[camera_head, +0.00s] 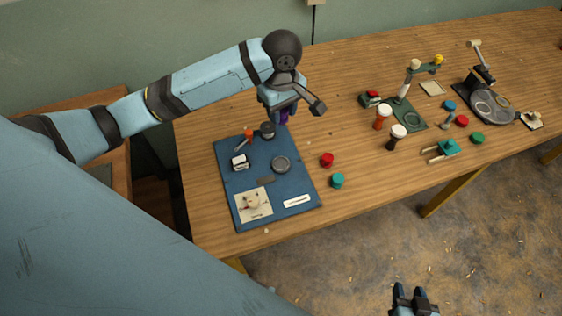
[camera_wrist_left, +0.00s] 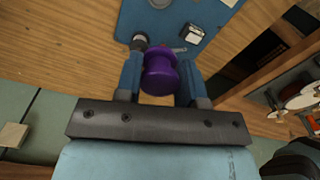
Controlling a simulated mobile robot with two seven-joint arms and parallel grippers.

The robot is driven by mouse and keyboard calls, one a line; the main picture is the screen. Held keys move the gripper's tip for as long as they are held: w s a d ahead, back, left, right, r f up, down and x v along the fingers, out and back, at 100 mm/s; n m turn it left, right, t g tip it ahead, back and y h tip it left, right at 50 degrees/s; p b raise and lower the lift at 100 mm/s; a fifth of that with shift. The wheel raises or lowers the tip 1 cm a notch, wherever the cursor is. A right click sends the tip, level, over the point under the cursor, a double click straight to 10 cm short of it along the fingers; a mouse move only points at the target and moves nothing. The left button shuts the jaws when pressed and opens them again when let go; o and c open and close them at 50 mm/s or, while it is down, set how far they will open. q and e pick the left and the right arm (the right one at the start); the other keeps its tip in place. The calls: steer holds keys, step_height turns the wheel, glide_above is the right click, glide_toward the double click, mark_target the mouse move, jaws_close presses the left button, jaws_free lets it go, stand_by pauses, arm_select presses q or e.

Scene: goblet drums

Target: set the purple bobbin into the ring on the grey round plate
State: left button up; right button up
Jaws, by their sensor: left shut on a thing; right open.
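The purple bobbin (camera_wrist_left: 160,72) is held between the two blue fingers of my left gripper (camera_wrist_left: 160,80) in the left wrist view. In the head view only a small purple part of the bobbin (camera_head: 284,117) shows below my left gripper (camera_head: 281,112), by the back right corner of the blue mat (camera_head: 225,180). A grey round plate (camera_head: 281,164) lies on the mat, nearer the front than the bobbin, apart from it. A round rim shows on the plate; its details are too small to tell. My right gripper (camera_head: 413,298) is open and empty at the bottom edge, over the floor.
On the mat are a dark round piece (camera_head: 267,130), an orange-topped tool (camera_head: 246,140), a white-black block (camera_head: 240,162) and a picture card (camera_head: 253,205). Red (camera_head: 327,160) and teal (camera_head: 337,181) pieces stand right of it. More items and a dark ringed base (camera_head: 487,107) stand far right.

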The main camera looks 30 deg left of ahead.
mark_target(281, 165)
arm_select(q)
step_height(281, 165, down, 20)
steer(key=shift+r+b, duration=0.1)
steer(key=shift+b, duration=0.25)
steer(key=shift+f, duration=0.25)
steer(key=o, duration=0.9)
steer(key=shift+f, duration=0.1)
steer(key=shift+a+r, duration=0.1)
steer(key=shift+r, duration=0.35)
step_height(281, 165, up, 12)
steer(key=shift+f, duration=0.1)
